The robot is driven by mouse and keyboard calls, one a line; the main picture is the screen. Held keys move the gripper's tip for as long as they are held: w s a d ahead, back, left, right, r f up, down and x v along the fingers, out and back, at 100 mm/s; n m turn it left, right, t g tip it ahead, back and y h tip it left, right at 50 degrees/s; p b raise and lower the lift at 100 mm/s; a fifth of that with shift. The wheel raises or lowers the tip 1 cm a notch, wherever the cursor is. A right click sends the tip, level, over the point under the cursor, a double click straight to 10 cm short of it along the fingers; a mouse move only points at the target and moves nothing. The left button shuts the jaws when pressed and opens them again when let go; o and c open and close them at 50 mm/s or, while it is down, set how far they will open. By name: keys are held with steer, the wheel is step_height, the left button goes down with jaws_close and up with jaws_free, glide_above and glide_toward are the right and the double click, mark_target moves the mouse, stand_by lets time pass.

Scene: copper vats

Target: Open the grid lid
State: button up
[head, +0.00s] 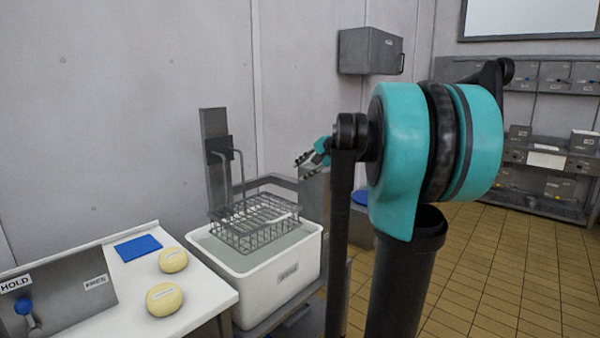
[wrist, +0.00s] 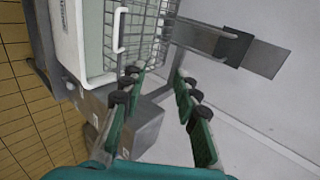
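A grey wire basket (head: 252,236) hangs from a bracket (head: 217,150) over a white tank (head: 282,272) of pale liquid. Its grid top (head: 258,205) lies flat and looks closed, though the small wires make this hard to tell. In the wrist view the basket's wire grid (wrist: 148,38) is beyond the fingertips, with a pale bar handle (wrist: 119,30) at its left. My gripper (wrist: 160,74) is open and empty, its two fingers well apart. In the head view my gripper (head: 314,155) is right of and above the basket, apart from it, partly hidden by my arm.
A white table (head: 130,285) at left carries two yellow cheese rounds (head: 165,299), a blue cloth (head: 138,247) and a HOLD panel (head: 62,300). A wall box (head: 370,51) hangs behind. Tiled floor (head: 480,280) is clear at right.

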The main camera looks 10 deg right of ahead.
steer(key=shift+v, duration=1.4)
steer(key=shift+f, duration=0.15)
